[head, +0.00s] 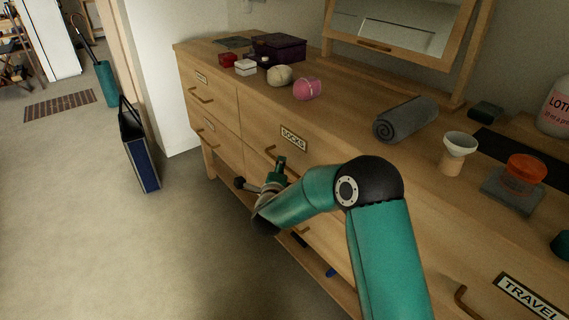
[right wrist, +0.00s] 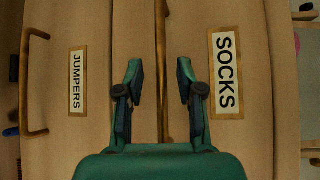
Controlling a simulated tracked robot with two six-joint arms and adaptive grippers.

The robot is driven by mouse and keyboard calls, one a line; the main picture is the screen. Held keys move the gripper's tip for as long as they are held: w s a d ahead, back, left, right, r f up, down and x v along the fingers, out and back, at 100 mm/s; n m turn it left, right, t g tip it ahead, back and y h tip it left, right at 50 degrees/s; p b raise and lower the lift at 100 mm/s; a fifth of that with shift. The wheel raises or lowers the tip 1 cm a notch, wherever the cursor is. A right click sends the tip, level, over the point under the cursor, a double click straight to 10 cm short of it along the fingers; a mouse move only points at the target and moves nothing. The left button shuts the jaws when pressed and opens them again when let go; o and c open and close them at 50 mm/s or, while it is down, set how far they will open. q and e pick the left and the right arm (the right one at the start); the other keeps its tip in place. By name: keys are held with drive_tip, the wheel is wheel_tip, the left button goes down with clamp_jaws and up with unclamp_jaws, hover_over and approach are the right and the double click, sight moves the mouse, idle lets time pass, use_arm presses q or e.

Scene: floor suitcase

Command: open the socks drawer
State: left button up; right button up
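The socks drawer (head: 258,122) is in the upper row of the wooden dresser, with a SOCKS label (head: 293,137); it looks closed. The label also shows sideways in the right wrist view (right wrist: 226,72). My right gripper (head: 277,172) is in front of this drawer, just below the label. In the right wrist view its two fingers (right wrist: 160,85) are apart. The brown socks drawer handle (right wrist: 162,40) runs between them. I cannot tell whether either finger touches it. My left gripper is not in view.
The JUMPERS drawer (right wrist: 76,82) lies beside the socks drawer in the wrist view, with its own handle (right wrist: 34,80). A rolled grey towel (head: 405,119), a pink item (head: 307,89) and a mirror (head: 395,28) stand on top.

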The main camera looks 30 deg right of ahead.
drive_tip(key=shift+x, duration=1.6)
clamp_jaws()
drive_tip(key=shift+f, duration=0.1)
